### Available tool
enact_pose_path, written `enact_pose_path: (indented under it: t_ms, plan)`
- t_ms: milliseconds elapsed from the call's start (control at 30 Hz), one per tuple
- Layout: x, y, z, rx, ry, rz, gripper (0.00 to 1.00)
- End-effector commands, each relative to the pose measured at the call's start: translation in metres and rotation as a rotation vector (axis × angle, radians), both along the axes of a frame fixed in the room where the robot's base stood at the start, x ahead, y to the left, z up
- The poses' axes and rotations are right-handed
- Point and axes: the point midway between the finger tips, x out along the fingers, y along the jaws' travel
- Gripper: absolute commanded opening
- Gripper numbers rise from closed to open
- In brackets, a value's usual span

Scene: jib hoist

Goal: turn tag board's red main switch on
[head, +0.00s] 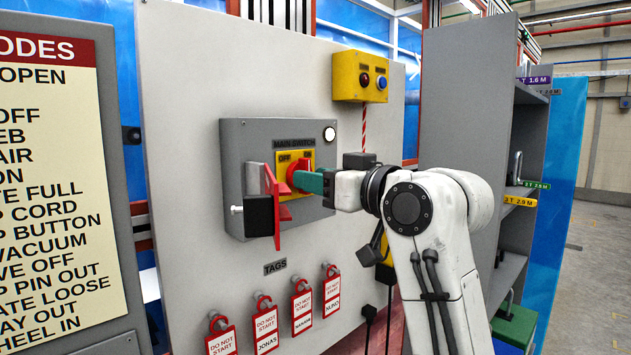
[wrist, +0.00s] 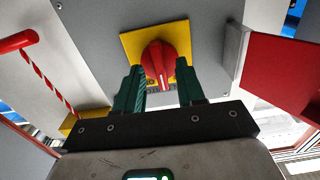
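The tag board (head: 200,130) is a large grey panel. On it a grey switch box (head: 236,140) carries a yellow plate (head: 284,160) marked OFF and ON and the red main switch (head: 296,174). In the wrist view the red switch (wrist: 160,62) is a rounded knob with a ridge and a pale mark. My gripper (head: 310,182) reaches in from the right with green fingers. In the wrist view the gripper (wrist: 160,88) is open, one finger on each side of the knob's near end. I cannot tell whether they touch it. The head view hides which label the knob points at.
A red plate (head: 274,205) stands out at the box's left; it also shows in the wrist view (wrist: 285,62). A round white lamp (head: 329,133) is at the box's upper right. A yellow button box (head: 347,77) hangs above a striped cord. Several red tags (head: 267,330) hang below.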

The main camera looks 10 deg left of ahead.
Motion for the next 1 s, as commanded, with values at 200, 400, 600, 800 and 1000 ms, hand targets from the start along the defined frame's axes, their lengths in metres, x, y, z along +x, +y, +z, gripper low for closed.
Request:
enact_pose_path:
  t_ms: [200,400,600,800,1000]
  plan:
    - [-0.024,-0.033,-0.004,0.002,-0.003,-0.003,0.39]
    - [-0.046,-0.061,-0.003,0.001,-0.002,-0.003,0.39]
    - [-0.059,-0.076,-0.002,0.000,0.000,-0.001,0.39]
    - [-0.061,-0.079,-0.001,0.000,0.002,-0.001,0.39]
    - [-0.061,-0.079,-0.001,0.000,0.001,-0.001,0.39]
